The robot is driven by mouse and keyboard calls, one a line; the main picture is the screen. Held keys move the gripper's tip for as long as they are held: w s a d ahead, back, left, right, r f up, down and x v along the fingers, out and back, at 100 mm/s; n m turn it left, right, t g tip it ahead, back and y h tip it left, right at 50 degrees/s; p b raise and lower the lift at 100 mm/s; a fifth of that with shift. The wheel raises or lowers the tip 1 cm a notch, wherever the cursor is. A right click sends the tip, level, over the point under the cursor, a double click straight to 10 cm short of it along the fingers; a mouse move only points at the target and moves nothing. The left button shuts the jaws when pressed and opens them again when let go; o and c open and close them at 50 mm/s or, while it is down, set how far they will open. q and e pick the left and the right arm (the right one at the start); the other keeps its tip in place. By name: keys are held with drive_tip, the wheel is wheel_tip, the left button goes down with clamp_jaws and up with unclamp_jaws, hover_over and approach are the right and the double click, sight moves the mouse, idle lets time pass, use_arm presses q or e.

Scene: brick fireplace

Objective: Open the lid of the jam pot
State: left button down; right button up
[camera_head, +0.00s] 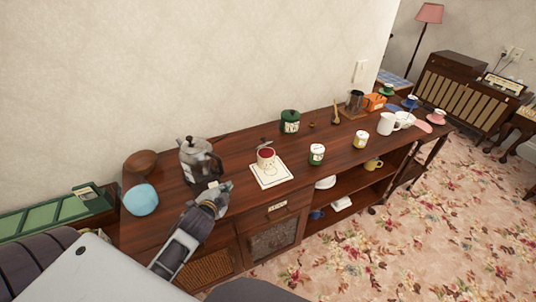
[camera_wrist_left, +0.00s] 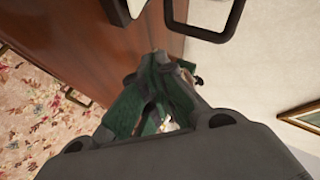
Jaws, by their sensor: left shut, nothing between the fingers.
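A small pale pot with a red top (camera_head: 266,153) stands upright on a white square mat (camera_head: 270,179) near the middle of the sideboard. It looks like the jam pot; I cannot tell whether the red is a lid or the contents. My left gripper (camera_head: 224,187) is shut and empty over the sideboard's front part, left of the mat and clear of the pot. In the left wrist view its fingers (camera_wrist_left: 158,112) fill the middle, and no pot can be made out there. My right gripper is not in view.
A metal coffee pot (camera_head: 199,158) stands just behind my left gripper. A blue bowl (camera_head: 140,199) and a brown bowl (camera_head: 141,162) are left of it.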

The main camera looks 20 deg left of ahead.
use_arm(q)
wheel_tip(320, 180, up, 8)
drive_tip(key=a+m+t+h, duration=0.2)
drive_tip(key=m+t+h, duration=0.4)
drive_tip(key=m, duration=1.4)
drive_tip(key=shift+r+m+h, duration=0.2)
drive_tip(key=shift+m+h, duration=0.2)
drive_tip(key=shift+h, duration=1.6)
drive_tip(key=shift+s+d+m, duration=0.1)
drive_tip(key=shift+s+m, duration=0.1)
drive_tip(key=shift+m, duration=0.1)
